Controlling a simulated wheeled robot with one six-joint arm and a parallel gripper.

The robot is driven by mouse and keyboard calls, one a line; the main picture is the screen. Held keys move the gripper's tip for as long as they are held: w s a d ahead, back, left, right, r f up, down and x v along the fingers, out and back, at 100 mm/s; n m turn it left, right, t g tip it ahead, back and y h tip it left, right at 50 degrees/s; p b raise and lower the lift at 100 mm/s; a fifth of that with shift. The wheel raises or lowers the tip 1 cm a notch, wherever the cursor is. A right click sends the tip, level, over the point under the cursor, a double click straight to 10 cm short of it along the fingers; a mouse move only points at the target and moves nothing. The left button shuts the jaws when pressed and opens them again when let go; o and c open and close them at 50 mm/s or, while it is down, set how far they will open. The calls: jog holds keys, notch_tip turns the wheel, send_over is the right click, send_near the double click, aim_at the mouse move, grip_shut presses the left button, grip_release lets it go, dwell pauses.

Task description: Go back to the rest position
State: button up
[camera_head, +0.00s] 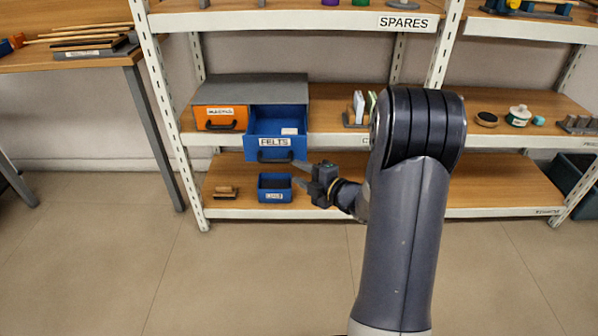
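My gripper (301,175) is at the centre-left of the picture, in front of the shelving unit, pointing left. Its two fingers are spread apart, with nothing seen between them. It is just below and to the right of a blue drawer labelled FELTS (276,155). That drawer is pulled out of a grey cabinet (250,89), with a small whitish item (289,131) inside. The orange drawer (220,117) beside it looks shut. My arm is bent at the elbow and hides part of the shelves.
A small blue bin (274,188) and a brown brush-like item (225,192) sit on the bottom shelf. A white shelf post (166,110) stands to the left, near a wooden table (60,61). Small items are on the right shelves. The front floor (240,270) is clear.

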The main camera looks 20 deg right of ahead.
aim_at(275, 161)
jog(key=shift+w, duration=0.1)
jog(key=b+x, duration=0.2)
jog(key=x, duration=0.8)
jog(key=shift+w+a+b, duration=0.2)
jog(key=shift+w+b, duration=0.05)
jog(key=shift+b, duration=0.1)
jog(key=shift+w, duration=0.2)
